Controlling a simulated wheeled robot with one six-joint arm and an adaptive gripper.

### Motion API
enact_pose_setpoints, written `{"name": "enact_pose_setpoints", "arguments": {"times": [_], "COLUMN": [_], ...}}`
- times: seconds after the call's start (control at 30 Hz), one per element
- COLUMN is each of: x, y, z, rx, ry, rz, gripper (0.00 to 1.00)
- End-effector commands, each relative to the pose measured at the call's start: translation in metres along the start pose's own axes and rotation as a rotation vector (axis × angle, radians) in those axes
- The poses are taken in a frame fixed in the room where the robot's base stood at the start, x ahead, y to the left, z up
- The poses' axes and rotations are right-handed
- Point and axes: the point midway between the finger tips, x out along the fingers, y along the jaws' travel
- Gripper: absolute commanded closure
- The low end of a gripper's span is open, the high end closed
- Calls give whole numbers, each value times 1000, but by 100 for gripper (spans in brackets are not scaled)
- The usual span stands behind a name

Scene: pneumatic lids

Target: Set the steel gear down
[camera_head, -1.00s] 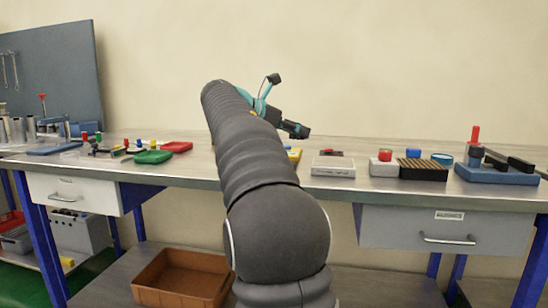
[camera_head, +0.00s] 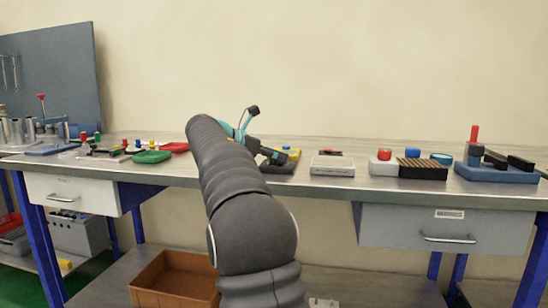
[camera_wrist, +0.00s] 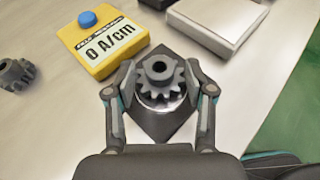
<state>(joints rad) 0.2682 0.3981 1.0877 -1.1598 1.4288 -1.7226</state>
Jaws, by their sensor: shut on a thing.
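The steel gear (camera_wrist: 160,75) is a dark grey toothed wheel with a hub and a central hole. It shows in the wrist view between the two fingers of my gripper (camera_wrist: 161,90), which is shut on it. Below the gear is a light round disc on a dark diamond-shaped plate (camera_wrist: 165,128). I cannot tell whether the gear touches the disc. In the head view my gripper (camera_head: 273,157) is low over the bench, partly hidden by my arm, and the gear cannot be made out there.
A yellow meter (camera_wrist: 100,47) with a blue button stands close at upper left. Another dark gear (camera_wrist: 16,75) lies at the far left. A white-topped box (camera_wrist: 217,25) stands at upper right. The bench (camera_wrist: 60,130) is bare at lower left.

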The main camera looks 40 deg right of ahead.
Motion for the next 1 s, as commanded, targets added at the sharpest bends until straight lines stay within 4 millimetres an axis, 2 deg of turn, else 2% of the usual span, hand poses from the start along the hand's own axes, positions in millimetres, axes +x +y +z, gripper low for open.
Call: {"name": "enact_pose_setpoints", "arguments": {"times": [0.27, 0.3, 0.4, 0.8, 1.0], "x": [1, 1, 1, 0, -30], "y": [0, 0, 0, 0, 1], "z": [-2, -3, -3, 1, 2], "rx": [0, 0, 0, 1, 0], "ry": [-1, 0, 0, 0, 0], "rz": [0, 0, 0, 1, 4], "gripper": [92, 44, 21, 21, 21]}}
